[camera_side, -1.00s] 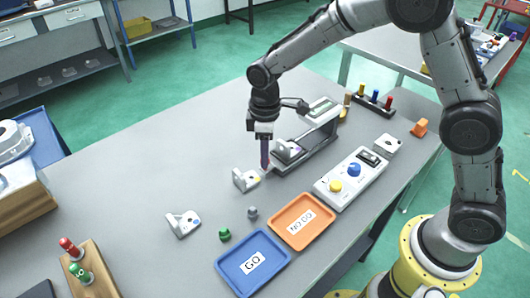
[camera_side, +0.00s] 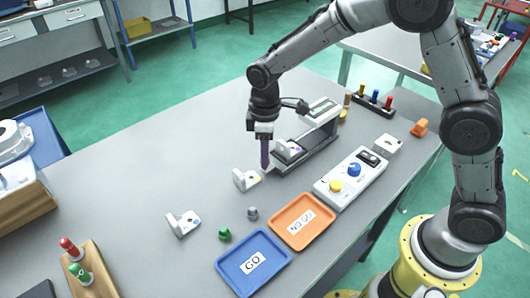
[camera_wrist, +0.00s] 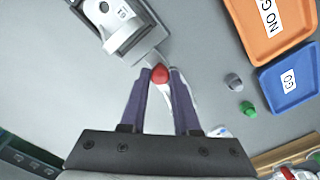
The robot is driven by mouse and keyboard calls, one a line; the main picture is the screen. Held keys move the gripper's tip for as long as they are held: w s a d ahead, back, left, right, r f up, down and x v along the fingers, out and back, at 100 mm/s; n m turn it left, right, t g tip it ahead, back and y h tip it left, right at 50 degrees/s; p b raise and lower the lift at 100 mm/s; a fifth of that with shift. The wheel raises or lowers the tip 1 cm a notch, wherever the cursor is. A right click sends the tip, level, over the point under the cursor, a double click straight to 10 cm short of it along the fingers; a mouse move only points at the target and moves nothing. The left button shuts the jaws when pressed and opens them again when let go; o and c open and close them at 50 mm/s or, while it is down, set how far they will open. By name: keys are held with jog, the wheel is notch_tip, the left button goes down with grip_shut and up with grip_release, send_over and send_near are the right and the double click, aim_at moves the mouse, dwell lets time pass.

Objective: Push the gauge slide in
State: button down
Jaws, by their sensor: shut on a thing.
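The gauge (camera_side: 322,140) is a grey fixture with a long base and a raised display arm, standing near the middle of the bench. A white casting (camera_side: 288,150) sits on its near end; it also shows in the wrist view (camera_wrist: 122,28). A red knob (camera_wrist: 160,73) lies at the end of the gauge base. My gripper (camera_side: 265,166) points down at this end. In the wrist view, its purple fingers (camera_wrist: 160,80) are shut on the red knob. In the side view the fingers hide the knob.
Loose white castings lie left of the gauge (camera_side: 246,180) and nearer the front (camera_side: 183,223). A control box (camera_side: 350,178), an orange NO GO tray (camera_side: 302,236) and a blue GO tray (camera_side: 234,264) stand nearby. Green (camera_side: 225,234) and grey (camera_side: 252,213) pegs stand between.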

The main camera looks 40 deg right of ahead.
jog(key=d, duration=1)
jog(key=shift+d+r, duration=0.1)
jog(key=shift+d, duration=0.2)
jog(key=c, duration=0.6)
grip_release()
jog(key=shift+c, duration=0.2)
notch_tip(320, 180, up, 14)
